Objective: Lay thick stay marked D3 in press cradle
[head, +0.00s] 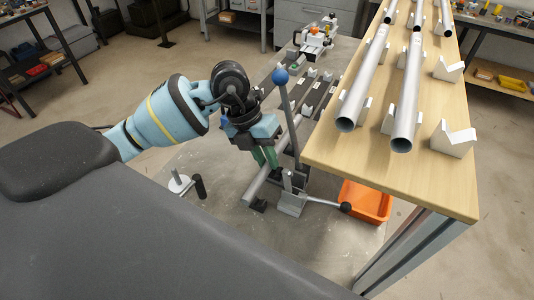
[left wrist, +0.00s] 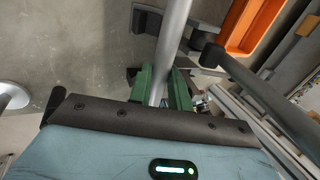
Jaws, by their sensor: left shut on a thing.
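My left gripper (head: 265,158) has green fingers shut on a grey metal tube, the stay (head: 252,190). The stay runs slantwise from lower left to upper right, low over the press fixture. In the left wrist view the stay (left wrist: 174,35) passes between the fingers (left wrist: 163,88). No D3 mark is readable. A dark block (head: 259,206) of what looks like the cradle is by the stay's near end; I cannot tell whether they touch. A grey clamp base (head: 291,203) with levers stands just right of the stay. My right gripper is not in view.
A blue-knobbed lever (head: 283,105) rises close beside my left gripper. A black-knobbed handle (head: 330,204) sticks out to the right. An orange bin (head: 368,201) is below the wooden table (head: 445,185), which holds several tubes on white V-blocks. A post with a black handle (head: 199,186) stands at left.

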